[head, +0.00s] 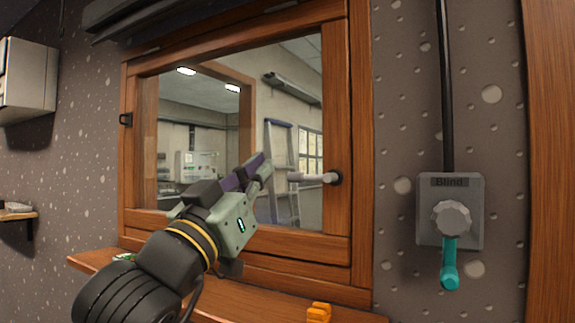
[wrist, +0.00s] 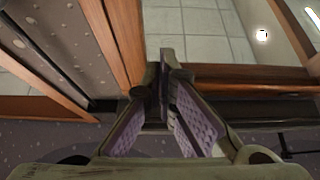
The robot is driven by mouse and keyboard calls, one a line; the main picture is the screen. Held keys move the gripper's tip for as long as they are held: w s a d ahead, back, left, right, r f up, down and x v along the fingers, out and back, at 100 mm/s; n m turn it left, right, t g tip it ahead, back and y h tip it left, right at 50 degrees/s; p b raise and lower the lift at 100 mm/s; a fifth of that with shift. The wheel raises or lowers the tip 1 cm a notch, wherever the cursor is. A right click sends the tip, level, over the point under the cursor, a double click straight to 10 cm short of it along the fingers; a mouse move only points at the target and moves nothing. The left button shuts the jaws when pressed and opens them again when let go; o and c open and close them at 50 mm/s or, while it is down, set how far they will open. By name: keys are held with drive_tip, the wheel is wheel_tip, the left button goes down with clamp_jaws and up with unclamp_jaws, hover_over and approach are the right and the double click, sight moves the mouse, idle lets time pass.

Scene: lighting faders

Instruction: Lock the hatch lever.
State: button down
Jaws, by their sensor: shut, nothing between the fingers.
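The wooden hatch (head: 335,70) has a glass pane and looks closed in its frame. The pale hatch lever (head: 315,178) sits on the right side of the hatch, at a dark round mount. Its bar lies about level and reaches left across the glass. My gripper (head: 262,168) is in front of the pane, just left of the lever's free end; I cannot tell whether they touch. In the wrist view, the purple-padded fingers of my gripper (wrist: 164,75) are closed together and empty. The lever is not clearly made out there.
A grey box marked "Blind" (head: 428,230), with a round knob and teal handle (head: 450,265), is on the wall at right. A wooden sill (head: 255,300) below the hatch carries an orange object (head: 319,312). A white cabinet (head: 28,75) hangs at far left.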

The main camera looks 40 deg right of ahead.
drive_tip(key=shift+r, duration=0.1)
wheel_tip(320, 180, up, 6)
drive_tip(key=f+p, duration=0.1)
drive_tip(key=p, duration=0.3)
hover_over(312, 178)
drive_tip(key=w+a, duration=0.2)
drive_tip(key=a, duration=0.2)
drive_tip(key=f, duration=0.4)
drive_tip(key=shift+w+d+p, duration=0.15)
drive_tip(key=shift+d+p, duration=0.15)
drive_tip(key=shift+p, duration=0.05)
